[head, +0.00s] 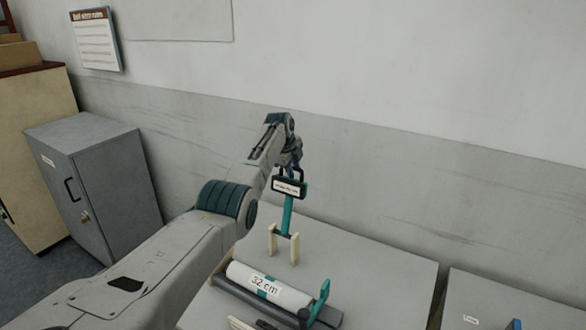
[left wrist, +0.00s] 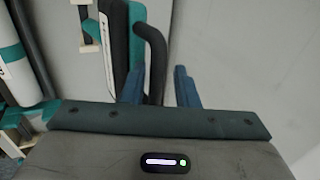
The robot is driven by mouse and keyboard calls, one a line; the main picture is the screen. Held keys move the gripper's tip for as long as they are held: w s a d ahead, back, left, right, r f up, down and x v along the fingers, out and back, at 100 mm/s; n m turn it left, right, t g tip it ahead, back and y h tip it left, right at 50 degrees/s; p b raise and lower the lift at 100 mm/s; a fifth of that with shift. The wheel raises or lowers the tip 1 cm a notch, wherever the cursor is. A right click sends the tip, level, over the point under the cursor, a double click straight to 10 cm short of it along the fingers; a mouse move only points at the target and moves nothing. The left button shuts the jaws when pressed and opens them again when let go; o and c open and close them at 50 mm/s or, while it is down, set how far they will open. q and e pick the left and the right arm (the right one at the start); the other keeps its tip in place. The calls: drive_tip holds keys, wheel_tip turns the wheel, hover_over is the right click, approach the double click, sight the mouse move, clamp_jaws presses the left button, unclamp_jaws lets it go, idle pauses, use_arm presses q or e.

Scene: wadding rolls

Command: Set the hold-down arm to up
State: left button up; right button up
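The hold-down arm (head: 287,216) is a teal bar standing steeply, close to upright, behind the white roll. Its black handle (head: 289,176) with a white label is at the top. Two cream prongs (head: 272,240) show near its lower part. The white roll (head: 268,288) marked "32 cm" lies in front on the bench. My left gripper (head: 292,164) is at the handle. In the left wrist view its blue fingers (left wrist: 159,88) stand apart, with the black handle (left wrist: 152,45) between them and a gap beside the right finger. My right gripper is not in view.
The bench (head: 385,275) is clear right of the roll. A teal bracket (head: 320,298) stands at the roll's right end. Another table (head: 485,305) is at the far right, past a gap. A wall is close behind. A grey cabinet (head: 105,180) stands at left.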

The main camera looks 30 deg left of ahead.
use_arm(q)
drive_tip(key=shift+s+f, duration=0.15)
drive_tip(key=b+v, duration=0.3)
drive_tip(key=v, duration=0.8)
drive_tip(key=shift+b, duration=0.35)
